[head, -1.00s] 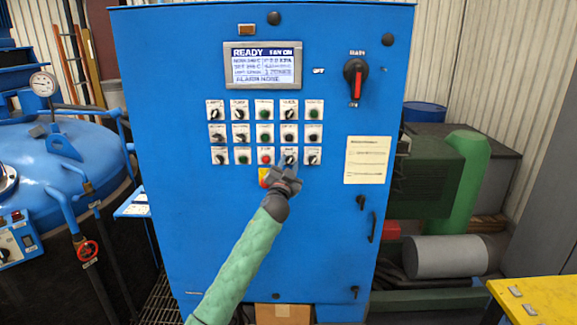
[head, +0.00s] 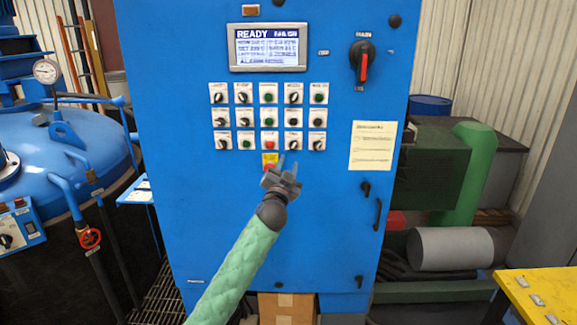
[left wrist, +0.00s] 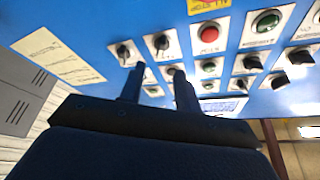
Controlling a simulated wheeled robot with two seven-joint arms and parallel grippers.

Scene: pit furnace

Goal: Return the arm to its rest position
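My left arm (head: 236,265), in a green sleeve, reaches up from the bottom of the head view toward the blue control cabinet (head: 225,220). My left gripper (head: 288,164) is in front of the panel, just below the bottom row of switches. Its two dark fingers stand apart with nothing between them. In the left wrist view the gripper (left wrist: 158,82) also shows spread, empty fingers, pointing at the panel's switches. I cannot tell the exact gap from the panel. My right gripper is not in view.
The cabinet carries a lit display (head: 268,48), a red-handled main switch (head: 363,62), and a yellow-backed emergency stop (head: 269,158) partly behind my gripper. A blue furnace vessel (head: 60,160) stands left. A yellow table (head: 545,295) is at lower right.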

